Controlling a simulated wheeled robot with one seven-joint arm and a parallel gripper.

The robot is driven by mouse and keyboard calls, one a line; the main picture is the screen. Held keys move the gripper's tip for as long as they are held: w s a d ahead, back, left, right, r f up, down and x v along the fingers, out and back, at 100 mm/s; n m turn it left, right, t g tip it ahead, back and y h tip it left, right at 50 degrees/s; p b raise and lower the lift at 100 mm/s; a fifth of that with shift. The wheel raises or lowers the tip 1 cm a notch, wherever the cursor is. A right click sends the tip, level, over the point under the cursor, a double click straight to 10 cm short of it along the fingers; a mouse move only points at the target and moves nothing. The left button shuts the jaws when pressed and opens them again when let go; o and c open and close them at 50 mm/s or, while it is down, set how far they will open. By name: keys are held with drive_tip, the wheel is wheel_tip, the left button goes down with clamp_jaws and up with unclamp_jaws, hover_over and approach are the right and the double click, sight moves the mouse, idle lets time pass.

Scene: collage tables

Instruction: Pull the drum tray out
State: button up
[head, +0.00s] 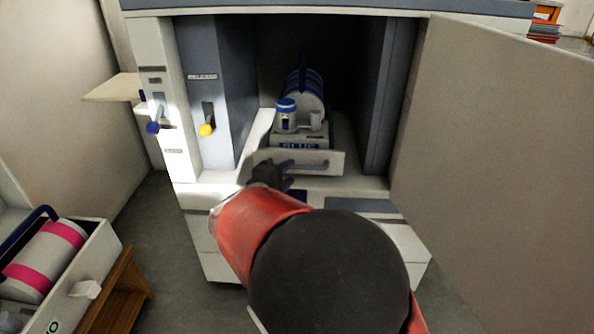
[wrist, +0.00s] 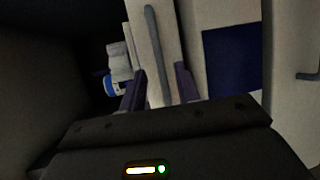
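The drum tray (head: 262,158) sits inside the open cabinet, its white front panel toward me. It carries a blue-striped drum (head: 308,88) and a blue-capped white container (head: 286,115). A grey bar handle (head: 308,165) runs across its front; it also shows in the wrist view (wrist: 156,50). In the head view my gripper (head: 281,178) is at the handle's left part, and my arm hides some of the area below.
The large grey cabinet door (head: 490,140) stands open at right. Blue (head: 153,127) and yellow (head: 207,130) levers are on the left panels. A second tray with a pink-striped drum (head: 45,262) rests on a wooden stand (head: 122,295) at lower left. Floor between is clear.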

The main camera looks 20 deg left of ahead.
sight(295, 168)
drive_tip(key=shift+x, duration=1.8)
clamp_jaws()
